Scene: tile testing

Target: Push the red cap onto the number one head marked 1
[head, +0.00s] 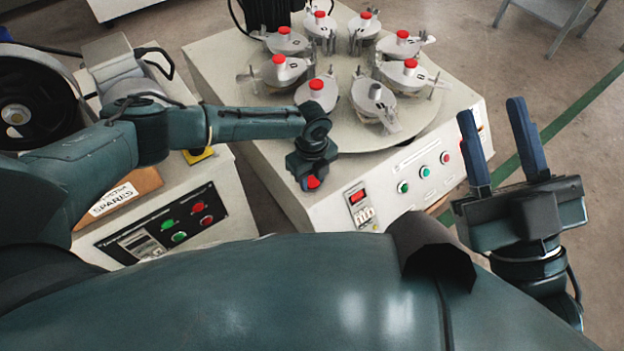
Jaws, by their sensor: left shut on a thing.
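My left gripper (310,178) is shut on the red cap (313,183), low over the front left edge of the tile machine's white housing. The gripper hides most of the cap. Several grey heads stand in a ring on the round turntable (345,140). All but one carry a red cap. The bare head (376,93) is at the front right of the ring, its grey stem showing. I cannot read the number on it. My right gripper (492,115) is open and empty, fingers up, to the right of the machine.
The machine's front panel (410,190) has green and red buttons. At left, a second machine (165,235) holds a brown tray labelled spares (130,195) and a black wheel (30,105). A narrow gap separates the two machines.

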